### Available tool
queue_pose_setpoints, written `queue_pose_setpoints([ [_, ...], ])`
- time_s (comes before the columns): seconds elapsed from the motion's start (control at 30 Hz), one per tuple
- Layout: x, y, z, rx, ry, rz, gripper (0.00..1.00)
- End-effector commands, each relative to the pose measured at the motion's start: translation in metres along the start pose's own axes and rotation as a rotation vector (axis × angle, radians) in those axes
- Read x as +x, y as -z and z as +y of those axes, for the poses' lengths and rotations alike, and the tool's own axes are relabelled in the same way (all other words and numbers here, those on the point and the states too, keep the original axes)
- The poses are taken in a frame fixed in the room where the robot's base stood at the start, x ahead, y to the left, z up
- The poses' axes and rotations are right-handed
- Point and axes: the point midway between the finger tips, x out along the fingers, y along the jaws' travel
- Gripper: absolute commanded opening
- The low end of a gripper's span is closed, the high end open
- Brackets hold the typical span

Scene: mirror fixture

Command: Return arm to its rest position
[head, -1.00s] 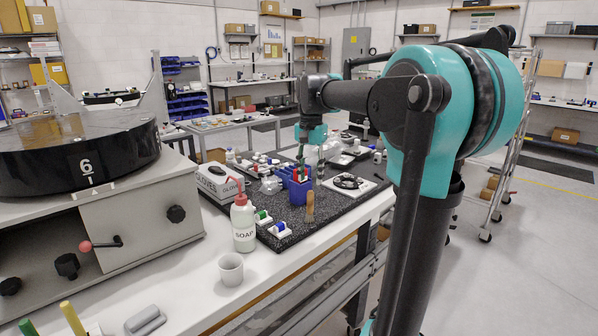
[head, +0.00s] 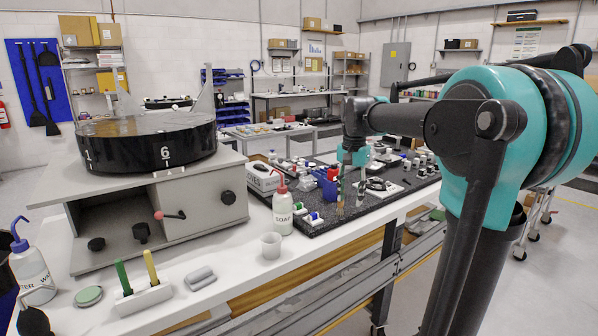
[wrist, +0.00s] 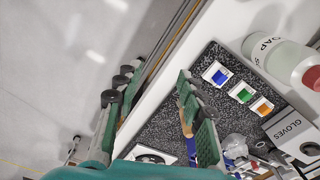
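My gripper (head: 352,205) hangs at the end of my bent arm, fingers pointing down, above the dark speckled mat on the bench. The bench edge and grey floor lie beyond the fingers. The teal arm housing fills the right of the head view.
A soap bottle (head: 283,210) and a white cup (head: 271,245) stand left of the mat. Small coloured blocks (wrist: 241,93) sit near the mat's edge. A black drum (head: 148,145) on a grey cabinet stands left. Open floor lies in front of the bench.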

Motion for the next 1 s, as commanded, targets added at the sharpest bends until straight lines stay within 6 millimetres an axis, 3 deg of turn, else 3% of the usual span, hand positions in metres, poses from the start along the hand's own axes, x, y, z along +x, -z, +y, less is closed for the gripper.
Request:
queue_pose_setpoints([
  [0.27, 0.037, -0.014, 0.018, -0.079, 0.029, 0.039, 0.39],
  [0.47, 0.081, -0.033, 0.041, -0.173, 0.056, 0.087, 0.39],
  [0.63, 0.136, -0.064, 0.073, -0.294, 0.085, 0.156, 0.39],
  [0.8, 0.202, -0.113, 0.117, -0.451, 0.105, 0.252, 0.39],
  [1.0, 0.244, -0.150, 0.149, -0.563, 0.108, 0.325, 0.39],
])
